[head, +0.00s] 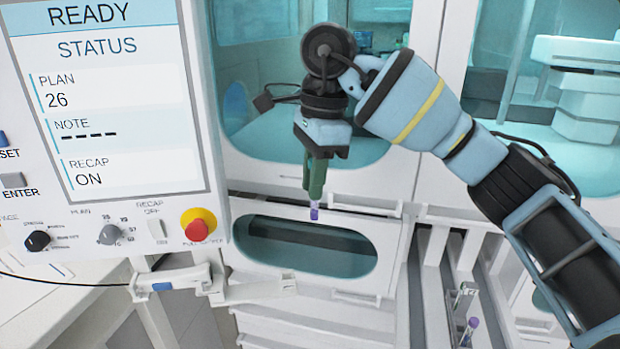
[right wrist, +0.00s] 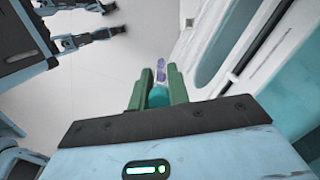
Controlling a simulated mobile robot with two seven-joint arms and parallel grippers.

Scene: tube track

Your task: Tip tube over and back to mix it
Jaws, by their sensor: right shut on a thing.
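My right gripper (head: 315,190) hangs in the middle of the head view, its green fingers pointing down. It is shut on a small tube (head: 314,213). Only the tube's purple end shows below the fingertips; the rest is hidden by the fingers. In the right wrist view, the tube (right wrist: 161,71) sticks out past the green fingertips, its far part clear and purple. I cannot tell whether the purple part is a cap or contents. The tube is held in the air, apart from the cabinet front behind it. My left gripper is not clearly seen in either view.
A control panel (head: 110,100) reading READY stands at left, with a red button (head: 199,226) on it. White cabinets with glass windows (head: 310,250) stand behind the gripper. Another purple-topped tube (head: 472,324) stands among white rails at lower right.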

